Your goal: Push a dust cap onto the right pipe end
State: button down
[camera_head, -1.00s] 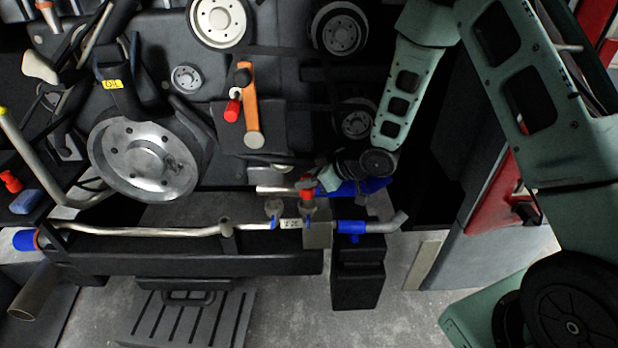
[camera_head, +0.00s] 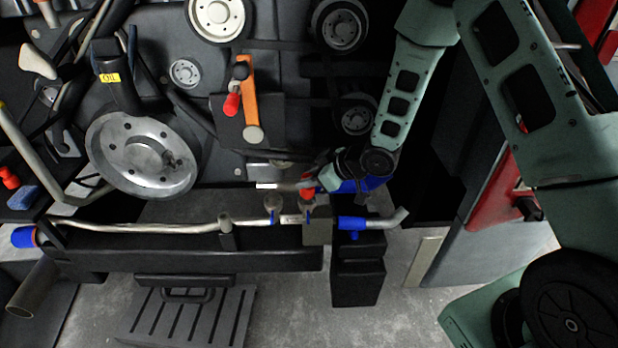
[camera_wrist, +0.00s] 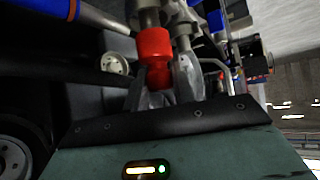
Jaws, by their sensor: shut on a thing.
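A red dust cap (camera_wrist: 155,50) shows in the wrist view between the fingers of my gripper (camera_wrist: 163,78), which is shut on it. The cap lines up with a grey-brown pipe end (camera_wrist: 149,18) and appears to meet it; how far it is seated I cannot tell. In the head view the red cap (camera_head: 306,194) is at the top of the right pipe end (camera_head: 307,212), with my gripper (camera_head: 318,183) just above and to its right. The left pipe end (camera_head: 272,203) stands beside it without a red cap. The fingertips are partly hidden in the head view.
A silver pipe (camera_head: 150,231) runs along the dark beam, with a blue sleeve (camera_head: 352,223) right of the pipe ends. A blue pipe section (camera_head: 365,186) lies close behind my gripper. A red cylinder on an orange lever (camera_head: 250,100) hangs above left.

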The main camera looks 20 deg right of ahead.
aim_at(314, 189)
jog(key=shift+f, duration=0.4)
jog(key=shift+b, duration=0.3)
dwell(0.3)
jog(key=shift+f+b, duration=0.35)
jog(key=shift+f, duration=0.25)
jog(key=shift+f+b, duration=0.4)
jog(key=shift+f, duration=0.25)
jog(key=shift+f+b, duration=0.4)
jog(key=shift+f, duration=0.1)
dwell(0.4)
jog(key=c, duration=0.7)
grip_release()
